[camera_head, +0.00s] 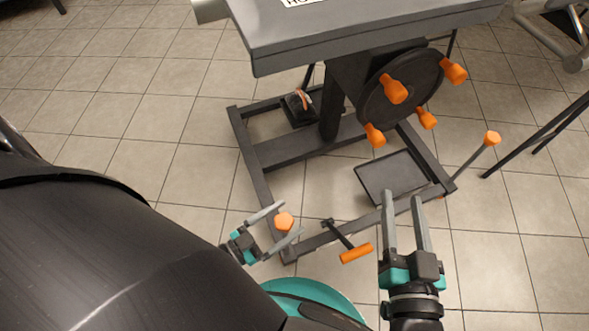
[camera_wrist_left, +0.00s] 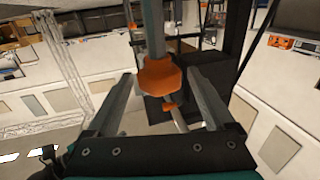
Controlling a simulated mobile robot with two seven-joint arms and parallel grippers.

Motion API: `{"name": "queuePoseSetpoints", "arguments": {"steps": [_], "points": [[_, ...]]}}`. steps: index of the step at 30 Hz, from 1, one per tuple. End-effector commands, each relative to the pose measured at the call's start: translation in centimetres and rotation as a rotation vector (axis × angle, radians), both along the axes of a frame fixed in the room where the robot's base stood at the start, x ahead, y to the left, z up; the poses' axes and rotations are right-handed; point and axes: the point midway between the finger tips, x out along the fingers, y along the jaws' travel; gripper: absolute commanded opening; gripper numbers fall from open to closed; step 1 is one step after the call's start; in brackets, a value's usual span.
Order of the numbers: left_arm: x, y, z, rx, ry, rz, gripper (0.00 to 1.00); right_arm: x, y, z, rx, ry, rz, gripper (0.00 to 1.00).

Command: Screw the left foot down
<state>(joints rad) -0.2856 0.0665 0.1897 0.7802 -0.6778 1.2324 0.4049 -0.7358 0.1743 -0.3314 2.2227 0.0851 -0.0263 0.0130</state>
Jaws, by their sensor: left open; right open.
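The left foot's orange faceted knob (camera_head: 284,222) sits at the near left corner of the dark frame. My left gripper (camera_head: 289,219) is open, with its two fingertips on either side of the knob. In the left wrist view the knob (camera_wrist_left: 160,77) shows between the tips of the left gripper (camera_wrist_left: 162,76), with gaps on both sides. The foot's lower part is hidden in the head view. My right gripper (camera_head: 402,196) is open and empty, over the near bar of the frame to the right.
The machine's grey tabletop (camera_head: 350,30) stands above the frame (camera_head: 262,190). A dark wheel with several orange handles (camera_head: 394,89) hangs below it. An orange-handled pedal (camera_head: 356,253) lies between my grippers. Another orange knob (camera_head: 492,138) tops a rod at right. Tiled floor is clear at left.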

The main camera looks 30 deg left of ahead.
Motion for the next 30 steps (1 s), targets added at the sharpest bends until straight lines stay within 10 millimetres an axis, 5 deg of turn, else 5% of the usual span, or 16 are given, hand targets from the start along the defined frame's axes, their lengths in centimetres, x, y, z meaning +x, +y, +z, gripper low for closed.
{"name": "queuePoseSetpoints", "arguments": {"steps": [6,17,30], "points": [[2.3,-1.2,0.0,0.000,0.000,0.000,0.87,-0.3,0.2,0.3,0.029,-0.043,-0.003,0.50],[2.8,-1.4,0.0,0.000,0.001,0.000,0.87,-0.4,0.2,0.5,0.037,-0.055,-0.004,0.50],[2.7,-1.4,0.0,0.000,0.001,0.000,0.39,-0.4,0.2,0.5,0.037,-0.054,-0.004,0.50]]}}
